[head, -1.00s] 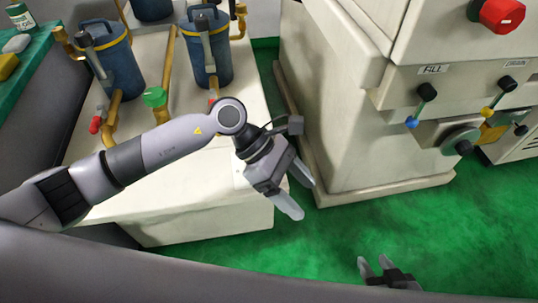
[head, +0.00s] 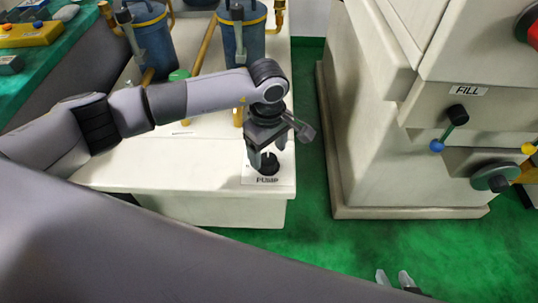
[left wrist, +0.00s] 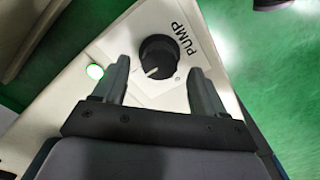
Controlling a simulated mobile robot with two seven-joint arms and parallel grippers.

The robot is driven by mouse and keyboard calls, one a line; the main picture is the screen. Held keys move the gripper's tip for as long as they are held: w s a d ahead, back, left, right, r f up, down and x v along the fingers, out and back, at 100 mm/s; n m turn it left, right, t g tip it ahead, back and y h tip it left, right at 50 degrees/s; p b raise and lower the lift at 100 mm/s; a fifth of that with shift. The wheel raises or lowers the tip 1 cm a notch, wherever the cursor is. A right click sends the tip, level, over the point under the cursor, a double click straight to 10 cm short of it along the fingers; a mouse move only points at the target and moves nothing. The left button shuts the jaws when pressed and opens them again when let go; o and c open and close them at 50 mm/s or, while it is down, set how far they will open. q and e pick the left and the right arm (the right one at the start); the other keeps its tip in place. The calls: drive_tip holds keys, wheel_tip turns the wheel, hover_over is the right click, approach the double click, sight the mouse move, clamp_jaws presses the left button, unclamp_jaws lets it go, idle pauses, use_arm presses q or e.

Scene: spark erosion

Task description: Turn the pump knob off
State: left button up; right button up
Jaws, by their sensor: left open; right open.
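The black pump knob (left wrist: 164,57) sits on a white plate marked PUMP, on the pale cabinet. In the left wrist view its white pointer line is turned toward the lower left. A green light (left wrist: 95,71) glows on the cabinet to its left. My left gripper (left wrist: 160,62) is open, its two fingers on either side of the knob in that view; contact cannot be told. In the head view the left gripper (head: 268,155) is over the knob (head: 269,165) and partly hides it. My right gripper (head: 393,278) is open and empty at the bottom, over the floor.
Blue canisters (head: 240,40) with brass pipes stand on the cabinet (head: 190,205) behind my left arm. A cream machine (head: 400,150) with a FILL lever (head: 449,127) stands to the right. Green floor (head: 330,240) lies open between them.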

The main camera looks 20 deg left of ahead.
sight(268, 162)
use_arm(q)
drive_tip(key=shift+f, duration=1.4)
drive_tip(key=c, duration=1.1)
drive_tip(key=shift+o, duration=0.2)
